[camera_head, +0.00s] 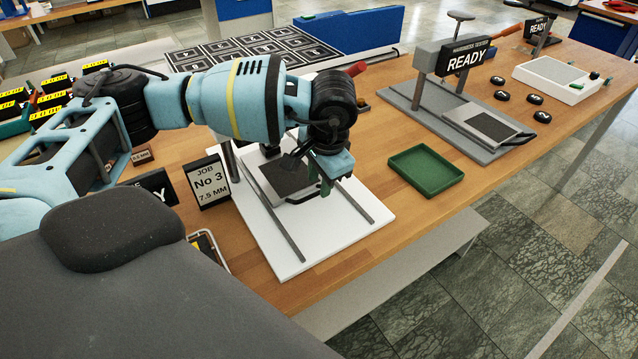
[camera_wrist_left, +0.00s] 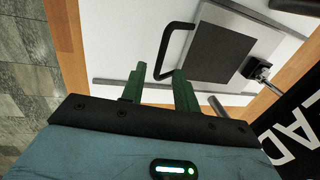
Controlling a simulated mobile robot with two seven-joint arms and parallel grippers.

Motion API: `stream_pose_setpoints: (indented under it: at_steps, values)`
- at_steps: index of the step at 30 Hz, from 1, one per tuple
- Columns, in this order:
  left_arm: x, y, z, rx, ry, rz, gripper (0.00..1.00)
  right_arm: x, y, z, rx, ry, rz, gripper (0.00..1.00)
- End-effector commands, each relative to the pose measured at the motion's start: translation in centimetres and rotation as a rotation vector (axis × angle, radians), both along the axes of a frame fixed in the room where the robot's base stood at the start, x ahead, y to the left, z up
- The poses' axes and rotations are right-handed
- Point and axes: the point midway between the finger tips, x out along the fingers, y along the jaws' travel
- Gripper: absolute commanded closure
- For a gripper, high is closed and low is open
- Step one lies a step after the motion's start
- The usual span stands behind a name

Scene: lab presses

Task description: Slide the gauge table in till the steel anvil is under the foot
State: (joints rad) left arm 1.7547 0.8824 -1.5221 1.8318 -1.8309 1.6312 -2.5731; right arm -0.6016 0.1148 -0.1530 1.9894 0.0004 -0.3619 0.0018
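The gauge table (camera_head: 264,193) is a pale plate on the white base (camera_head: 335,237), between two steel rails. On it lies the dark square steel anvil (camera_head: 287,178), also in the left wrist view (camera_wrist_left: 214,53). A black loop handle (camera_wrist_left: 161,47) sticks out from the table's front edge. My left gripper (camera_head: 335,187) is over the base, by the handle. In the left wrist view its green fingers (camera_wrist_left: 158,75) are apart, with the handle's bend near their tips; I cannot tell whether they touch. The foot is not clear in the head view, behind my arm.
A green tray (camera_head: 426,170) lies to the right. Beyond it is a second press (camera_head: 455,110) marked READY. Bare wooden table shows around the tray.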

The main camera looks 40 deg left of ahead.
Motion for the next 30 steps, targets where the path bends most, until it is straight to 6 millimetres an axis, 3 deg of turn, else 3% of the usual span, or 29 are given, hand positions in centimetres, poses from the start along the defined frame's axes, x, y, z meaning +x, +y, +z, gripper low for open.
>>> stream_pose_setpoints:
  at_steps: [6, 15, 23, 30]
  values:
    - [0.1, 0.3, -1.9, 0.000, 0.000, 0.000, 0.69, 0.0, 0.0, 0.0, 0.000, 0.000, 0.000, 0.56]
    - [0.1, 0.3, -2.2, 0.000, 0.000, 0.000, 0.69, -0.1, 0.0, 0.0, 0.000, 0.002, -0.001, 0.56]
    - [0.2, 0.3, -2.1, 0.000, -0.001, 0.000, 1.00, -0.2, 0.1, 0.1, 0.003, 0.002, -0.002, 0.56]
    - [0.2, 0.3, -2.1, 0.000, -0.001, 0.000, 1.00, -0.1, 0.2, 0.2, 0.005, 0.000, -0.004, 0.56]
